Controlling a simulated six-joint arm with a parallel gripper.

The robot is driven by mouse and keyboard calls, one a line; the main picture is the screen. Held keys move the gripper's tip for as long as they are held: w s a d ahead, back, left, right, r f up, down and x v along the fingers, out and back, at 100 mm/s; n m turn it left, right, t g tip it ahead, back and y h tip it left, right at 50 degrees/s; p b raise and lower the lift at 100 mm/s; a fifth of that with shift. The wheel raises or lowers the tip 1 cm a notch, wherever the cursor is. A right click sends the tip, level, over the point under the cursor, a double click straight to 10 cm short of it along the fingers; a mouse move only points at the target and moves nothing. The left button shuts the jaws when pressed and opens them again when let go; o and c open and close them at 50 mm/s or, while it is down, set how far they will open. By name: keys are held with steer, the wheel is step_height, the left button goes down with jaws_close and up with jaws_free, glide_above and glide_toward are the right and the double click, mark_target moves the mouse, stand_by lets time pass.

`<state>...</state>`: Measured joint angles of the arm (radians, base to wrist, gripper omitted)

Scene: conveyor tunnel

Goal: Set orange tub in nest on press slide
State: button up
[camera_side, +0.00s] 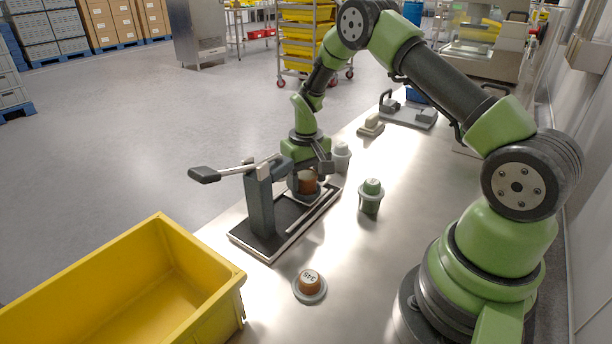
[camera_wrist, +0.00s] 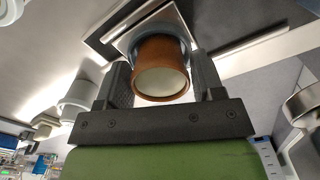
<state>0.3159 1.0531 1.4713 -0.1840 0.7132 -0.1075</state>
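An orange-brown tub (camera_side: 307,183) stands upright at the nest on the press slide (camera_side: 313,212), beside the dark press post. In the wrist view the tub (camera_wrist: 161,82) shows a pale round top and sits between my gripper's two fingers, in front of a grey nest ring and bright metal plate (camera_wrist: 135,36). My gripper (camera_side: 308,174) is low over the slide with a finger on either side of the tub. Whether the fingers touch it is unclear. The tub's base and how fully it sits in the nest are hidden.
The press handle (camera_side: 205,174) sticks out left. A similar brown-topped piece (camera_side: 310,282) on a grey disc stands in front. A green tub (camera_side: 371,196) and a white tub (camera_side: 341,157) stand to the right and behind. A yellow bin (camera_side: 205,255) is at front left.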

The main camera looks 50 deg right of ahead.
step_height(320, 180, up, 12)
step_height(320, 180, up, 8)
steer(key=t, duration=0.2)
glide_above(306, 174)
steer(key=s+a, duration=0.3)
steer(key=a, duration=0.1)
steer(key=s+a+r+t+y, duration=0.1)
steer(key=s+a+r+t, duration=0.1)
steer(key=s+a, duration=0.3)
steer(key=s+a+r+t+y, duration=0.1)
steer(key=s+a+r+t, duration=0.2)
steer(key=s, duration=1)
step_height(306, 174, up, 2)
steer(key=shift+a+r+n, duration=0.1)
steer(key=shift+a+n, duration=0.2)
steer(key=shift+a, duration=0.95)
